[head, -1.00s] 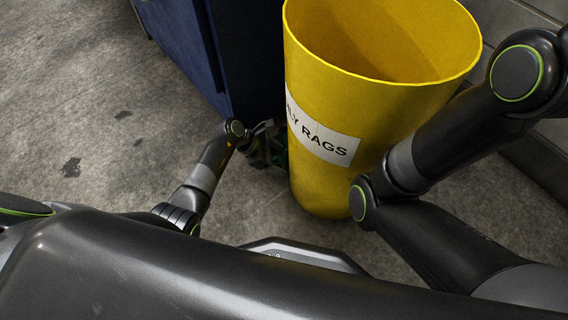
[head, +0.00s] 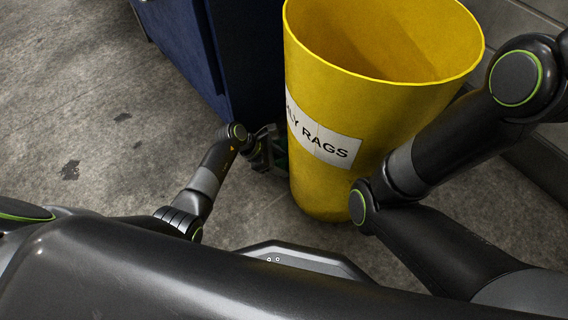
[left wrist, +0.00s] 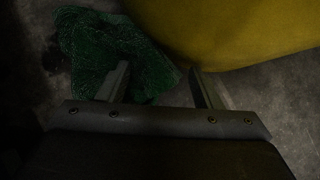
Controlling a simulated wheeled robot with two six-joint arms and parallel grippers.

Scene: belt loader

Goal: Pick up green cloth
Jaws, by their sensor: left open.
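The green cloth (left wrist: 105,45) lies crumpled on the floor in the left wrist view, beside the foot of the yellow bin. In the head view only a dark green bit of it (head: 282,160) shows, behind my left gripper (head: 270,150). The left gripper also shows in the left wrist view (left wrist: 158,80), with its two fingers apart. The left finger overlaps the cloth in the picture, and the right finger is over bare floor. No cloth is clearly held between them. My right gripper is hidden; only its arm shows at the right of the head view.
The yellow bin (head: 325,185) with a rags label stands just right of my left gripper, and it fills the top right of the left wrist view (left wrist: 230,30). A dark blue cabinet (head: 190,45) stands behind. Open concrete floor (head: 90,110) lies to the left.

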